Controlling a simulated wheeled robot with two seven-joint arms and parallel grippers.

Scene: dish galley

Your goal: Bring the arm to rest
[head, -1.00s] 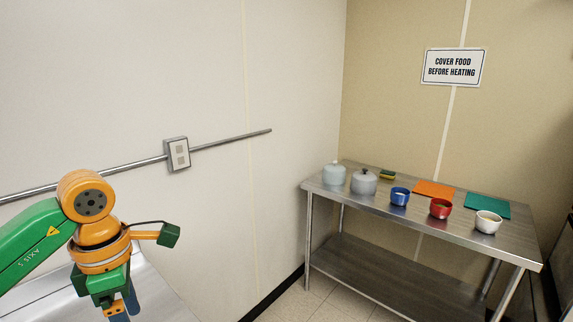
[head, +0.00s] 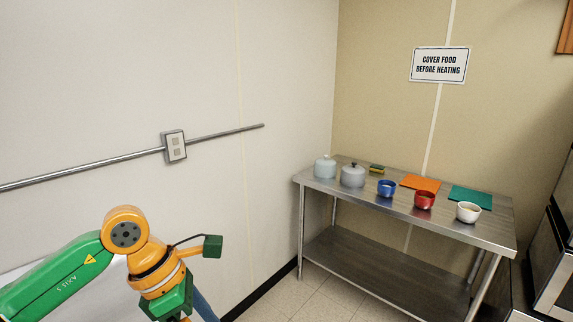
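My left arm, green and orange, comes in at the lower left of the head view. Its gripper's fingers are cut off by the bottom edge, so I cannot tell if they are open or shut, or whether they hold anything. The arm is in front of the pale wall and apart from the steel table. My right arm and gripper are not in view.
A steel table (head: 330,188) stands at the right against the walls. On it are two lidded pots (head: 352,176), a blue bowl (head: 386,188), a red bowl (head: 424,200), a white bowl (head: 468,212), an orange mat (head: 420,183) and a teal mat (head: 470,198).

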